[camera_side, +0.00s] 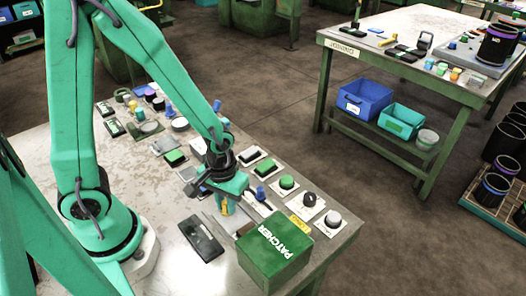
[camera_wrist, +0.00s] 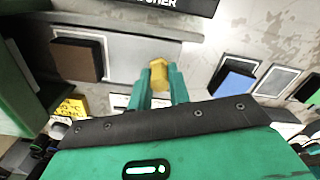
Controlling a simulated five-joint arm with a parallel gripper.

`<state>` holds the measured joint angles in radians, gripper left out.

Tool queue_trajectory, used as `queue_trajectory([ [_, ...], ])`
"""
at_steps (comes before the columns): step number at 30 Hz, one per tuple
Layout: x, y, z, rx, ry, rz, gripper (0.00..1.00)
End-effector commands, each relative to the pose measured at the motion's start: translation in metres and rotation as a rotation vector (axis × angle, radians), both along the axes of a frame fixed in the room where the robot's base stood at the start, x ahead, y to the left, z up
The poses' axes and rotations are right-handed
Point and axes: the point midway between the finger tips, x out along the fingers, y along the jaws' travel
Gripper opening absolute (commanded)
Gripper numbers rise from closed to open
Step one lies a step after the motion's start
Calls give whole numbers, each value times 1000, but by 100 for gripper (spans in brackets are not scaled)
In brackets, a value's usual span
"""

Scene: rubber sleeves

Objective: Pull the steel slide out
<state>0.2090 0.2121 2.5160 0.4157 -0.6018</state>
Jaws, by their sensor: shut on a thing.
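My gripper (camera_side: 226,203) is low over the bench, its two teal fingers closed on a yellow knob. The yellow knob (camera_wrist: 158,74) sits between the fingertips in the wrist view. A flat grey steel piece (camera_wrist: 125,50) lies just beyond the knob, and I take it for the steel slide. In the side view, grey metal (camera_side: 236,222) shows beside the fingers, next to the green PATCHER box (camera_side: 275,252). The wrist and fingers hide part of the slide, and I cannot tell how far out it is.
A dark tray (camera_side: 201,238) lies left of the PATCHER box. Green, blue and black buttons on plates, such as a green one (camera_side: 287,183), crowd the bench beside and behind my gripper. A yellow label (camera_side: 299,223) lies near the box. Bare bench (camera_side: 170,270) shows at the front left.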

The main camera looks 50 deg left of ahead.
Motion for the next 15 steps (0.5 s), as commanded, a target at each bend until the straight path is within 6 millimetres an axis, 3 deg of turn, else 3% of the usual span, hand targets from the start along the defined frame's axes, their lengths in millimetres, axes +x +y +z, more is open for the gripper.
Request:
queue_trajectory([
  [7,2,26,1,-1,-7,5,0],
  [15,2,36,1,-1,-8,3,0],
])
